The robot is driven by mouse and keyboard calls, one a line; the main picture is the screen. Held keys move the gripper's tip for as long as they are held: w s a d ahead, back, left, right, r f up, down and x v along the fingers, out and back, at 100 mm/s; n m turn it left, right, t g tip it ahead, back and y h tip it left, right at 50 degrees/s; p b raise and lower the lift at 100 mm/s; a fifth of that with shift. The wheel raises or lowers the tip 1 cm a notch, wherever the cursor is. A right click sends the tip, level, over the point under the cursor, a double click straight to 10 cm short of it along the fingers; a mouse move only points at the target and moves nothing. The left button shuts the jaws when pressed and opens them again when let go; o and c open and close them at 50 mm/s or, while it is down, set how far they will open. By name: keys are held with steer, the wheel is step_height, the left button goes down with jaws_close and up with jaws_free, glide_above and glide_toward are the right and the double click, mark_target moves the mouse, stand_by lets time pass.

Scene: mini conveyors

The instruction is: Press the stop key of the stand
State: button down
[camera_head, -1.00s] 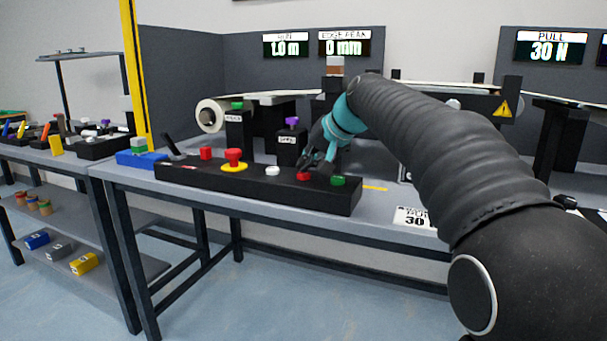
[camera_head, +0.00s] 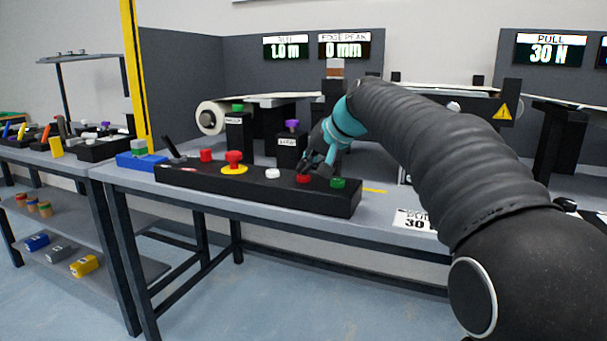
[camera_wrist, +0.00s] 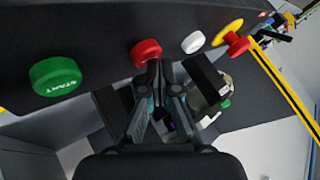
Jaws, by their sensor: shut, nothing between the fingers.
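The black control stand (camera_head: 225,187) lies along the front of the table and carries a row of keys. Its red key (camera_head: 303,178), taken as the stop key, sits between a white key (camera_head: 272,173) and a green key (camera_head: 338,183). My gripper (camera_head: 305,169) is shut and empty, its tips close to the red key at its far side. In the wrist view the fingertips (camera_wrist: 159,68) are beside the red key (camera_wrist: 146,52); I cannot tell whether they touch it. The green key (camera_wrist: 56,76) reads START. Any lettering on the red key is not visible.
A red mushroom button (camera_head: 234,160) on a yellow ring, another red knob (camera_head: 206,154) and a dark lever (camera_head: 173,146) stand farther left. Black posts with a purple knob (camera_head: 291,124) and a green knob (camera_head: 238,107) stand behind the stand.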

mark_target(307, 176)
steer(key=shift+r+p, duration=0.4)
steer(key=shift+r, duration=0.25)
steer(key=shift+r+p, duration=1.95)
steer(key=shift+r, duration=0.55)
steer(key=shift+s+d, duration=0.1)
steer(key=s+d+f+h, duration=0.2)
steer(key=s+d+f, duration=0.4)
steer(key=s, duration=0.6)
steer(key=s+d+f+h, duration=0.2)
steer(key=s+d+f, duration=0.4)
steer(key=s+f, duration=0.3)
steer(key=s+d+f+h, duration=0.2)
steer(key=s+d+f, duration=0.4)
steer(key=s, duration=1)
step_height(307, 176, down, 2)
steer(key=shift+d+g+h, duration=0.3)
steer(key=shift+g, duration=0.1)
steer(key=shift+s, duration=0.1)
